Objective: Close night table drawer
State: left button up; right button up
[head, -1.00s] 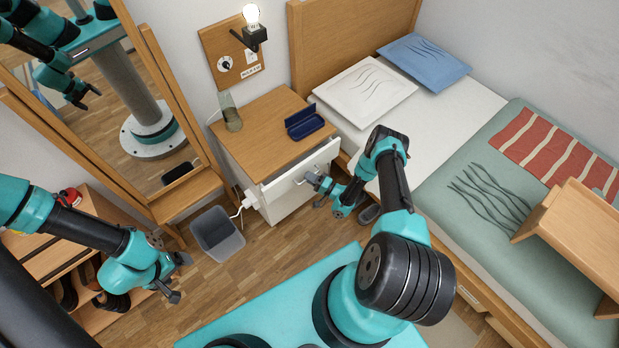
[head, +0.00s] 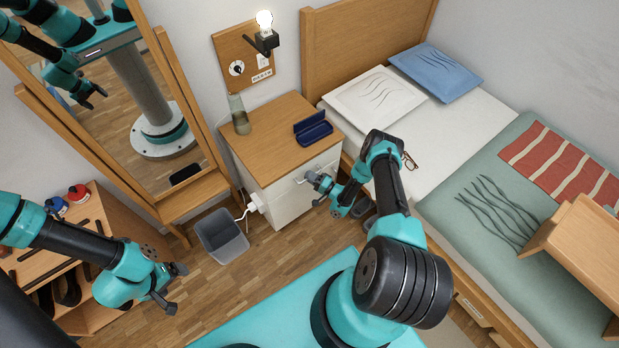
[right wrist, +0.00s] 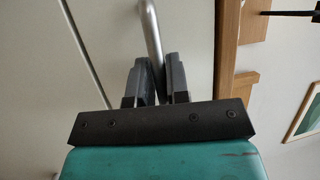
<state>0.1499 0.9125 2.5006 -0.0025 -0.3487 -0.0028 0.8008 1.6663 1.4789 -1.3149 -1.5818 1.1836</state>
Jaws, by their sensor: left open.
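The night table (head: 268,142) stands against the wall beside the bed, with a wooden top and white body. Its drawer (head: 281,190) has a white front that looks flush or nearly flush under the top; any small gap is too fine to tell. My right gripper (head: 316,183) is at the drawer front. In the right wrist view my right gripper's fingers (right wrist: 160,78) are close together, with the metal drawer handle (right wrist: 151,30) running between them. My left gripper (head: 175,288) is open and empty, low at the left, away from the night table.
A blue open case (head: 313,130) and a glass vase (head: 239,118) stand on the night table. A grey bin (head: 221,236) is on the floor to its left. A mirror (head: 150,100) and shoe rack (head: 95,222) are at the left. Glasses (head: 410,160) lie on the bed (head: 440,130).

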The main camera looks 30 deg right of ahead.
jog(key=shift+r, duration=0.1)
dwell(0.3)
jog(key=v, duration=1.7)
jog(key=shift+s+f, duration=0.2)
jog(key=shift+w, duration=0.1)
jog(key=w+a+r+n+g+h, duration=0.4)
jog(key=w+a+r+n+g, duration=0.1)
jog(key=w+a+r+g, duration=0.45)
jog(key=s+a+r+n+g+h, duration=0.1)
jog(key=s+a+r+n+g, duration=0.3)
jog(key=s+a+r+g, duration=0.3)
jog(key=s+a+r, duration=0.5)
jog(key=s+r, duration=0.3)
jog(key=r, duration=0.1)
jog(key=shift+a+n, duration=0.4)
